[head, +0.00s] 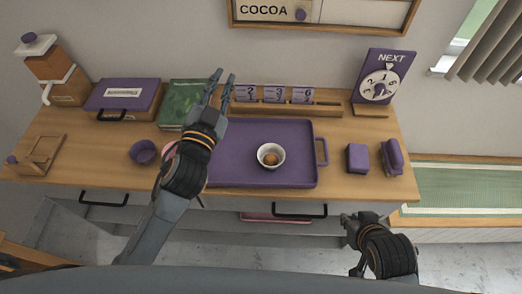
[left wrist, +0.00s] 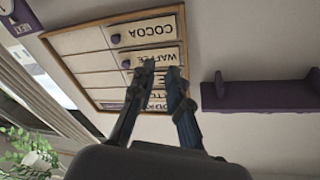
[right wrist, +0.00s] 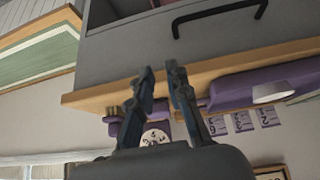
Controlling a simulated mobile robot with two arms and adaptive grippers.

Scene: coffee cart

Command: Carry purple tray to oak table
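The purple tray (head: 235,170) lies flat on the wooden counter, with a white cup (head: 271,156) holding something brown on it. Its right handle (head: 322,150) is free; its left side is partly hidden by my left arm. My left gripper (head: 224,82) is raised over the tray's back left, open and empty, fingers pointing up. My right gripper (head: 350,243) is in front of the counter, below and right of the tray, open and empty. The tray also shows in the right wrist view (right wrist: 228,91). I cannot tell which surface is the oak table.
A purple bowl (head: 143,152), a green book (head: 184,103) and a purple box (head: 124,98) stand left of the tray. Purple blocks (head: 357,158) stand right of it, number cards (head: 274,94) behind. Drawer handles (head: 300,209) jut from the front. A green-matted bench (head: 465,187) is at right.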

